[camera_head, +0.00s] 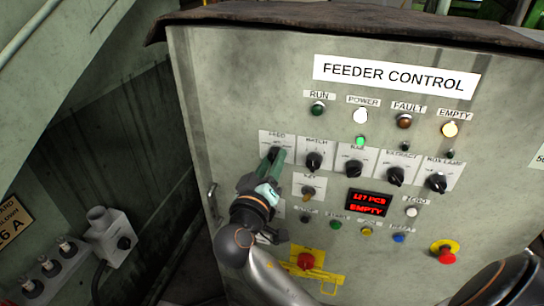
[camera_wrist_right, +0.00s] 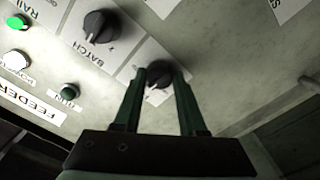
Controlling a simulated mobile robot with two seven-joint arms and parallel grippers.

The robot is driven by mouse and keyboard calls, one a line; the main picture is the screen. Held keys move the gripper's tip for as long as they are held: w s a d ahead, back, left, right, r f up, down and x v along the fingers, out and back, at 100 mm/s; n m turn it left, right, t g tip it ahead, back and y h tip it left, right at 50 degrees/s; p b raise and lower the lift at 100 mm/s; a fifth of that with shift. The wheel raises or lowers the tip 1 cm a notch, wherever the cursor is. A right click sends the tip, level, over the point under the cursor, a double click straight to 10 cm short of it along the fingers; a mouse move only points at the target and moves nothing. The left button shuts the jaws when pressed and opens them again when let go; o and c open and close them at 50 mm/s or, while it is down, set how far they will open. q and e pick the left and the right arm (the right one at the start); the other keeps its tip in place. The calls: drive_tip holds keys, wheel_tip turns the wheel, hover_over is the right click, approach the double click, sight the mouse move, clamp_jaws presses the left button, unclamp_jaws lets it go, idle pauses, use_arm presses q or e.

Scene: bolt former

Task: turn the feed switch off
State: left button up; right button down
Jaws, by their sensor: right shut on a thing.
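The feed switch is a black rotary knob (camera_wrist_right: 159,74) on a pale square plate, seen in the wrist view between my green fingertips. In the head view my right gripper (camera_head: 273,160) covers the knob, below the FEED label (camera_head: 277,135) at the upper left of the feeder control panel (camera_head: 240,75). My right gripper also shows in the wrist view (camera_wrist_right: 161,82), its two fingers shut on the knob's sides. The way the knob points is hard to read. My left gripper is not in view.
The batch knob (camera_head: 314,161) is close beside the feed switch, with more black knobs to its right. A key switch (camera_head: 308,193), a red display (camera_head: 367,203), a red knob on yellow (camera_head: 306,261) and a red emergency button (camera_head: 444,252) are lower. A door handle (camera_head: 213,200) is left.

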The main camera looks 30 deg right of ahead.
drive_tip(key=shift+r+n+p, duration=0.1)
drive_tip(key=shift+n+p, duration=0.2)
drive_tip(key=shift+n, duration=0.3)
drive_tip(key=shift+c, duration=2.3)
unclamp_jaws()
